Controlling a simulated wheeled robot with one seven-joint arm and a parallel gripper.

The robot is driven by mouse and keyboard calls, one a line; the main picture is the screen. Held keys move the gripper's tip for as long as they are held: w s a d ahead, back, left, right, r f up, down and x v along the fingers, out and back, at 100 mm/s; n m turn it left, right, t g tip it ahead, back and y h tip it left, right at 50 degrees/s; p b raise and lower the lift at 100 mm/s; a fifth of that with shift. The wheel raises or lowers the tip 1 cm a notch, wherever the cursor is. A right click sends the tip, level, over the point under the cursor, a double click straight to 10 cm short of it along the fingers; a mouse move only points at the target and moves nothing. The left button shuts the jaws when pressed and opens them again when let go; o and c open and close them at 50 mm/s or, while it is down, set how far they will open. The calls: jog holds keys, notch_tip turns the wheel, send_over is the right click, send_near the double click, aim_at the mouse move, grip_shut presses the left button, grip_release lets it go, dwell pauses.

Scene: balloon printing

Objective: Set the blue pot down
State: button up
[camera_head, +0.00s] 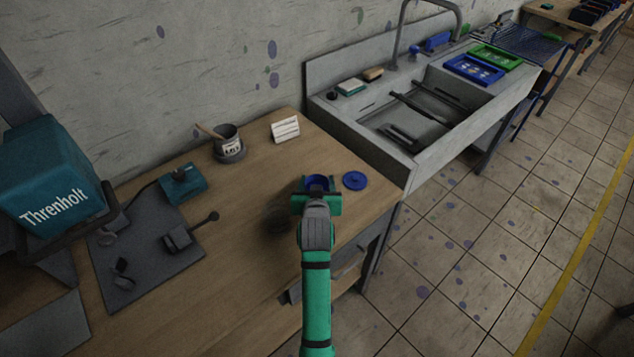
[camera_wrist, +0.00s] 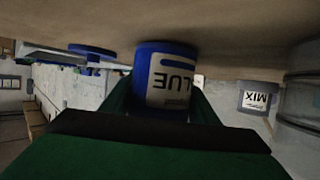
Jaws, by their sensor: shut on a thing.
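The blue pot (camera_head: 317,183) is at the right part of the wooden table (camera_head: 255,200), between the jaws of my gripper (camera_head: 318,196). In the wrist view the pot (camera_wrist: 166,75) shows upside down, with a pale label reading "BLUE", and the gripper's green fingers (camera_wrist: 162,108) are shut on its sides. Its base looks at or very close to the table top; I cannot tell whether it touches. A round blue lid (camera_head: 355,180) lies on the table just right of the pot. It also shows in the wrist view (camera_wrist: 91,50).
A grey MIX pot (camera_head: 228,143) with a stick stands at the back, and a white card (camera_head: 285,129) is beside it. A dark mat with tools (camera_head: 150,255) lies at left. A dark round thing (camera_head: 278,218) is close left of my gripper. The sink (camera_head: 420,105) adjoins at right.

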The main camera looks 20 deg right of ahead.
jog(key=shift+f, duration=0.1)
jog(key=o, duration=1.3)
jog(key=shift+s+r, duration=0.15)
jog(key=shift+r, duration=0.1)
jog(key=v, duration=1.1)
jog(key=shift+s+a+r, duration=0.1)
jog(key=shift+s+a, duration=0.05)
jog(key=shift+s, duration=0.15)
jog(key=shift+w, duration=0.1)
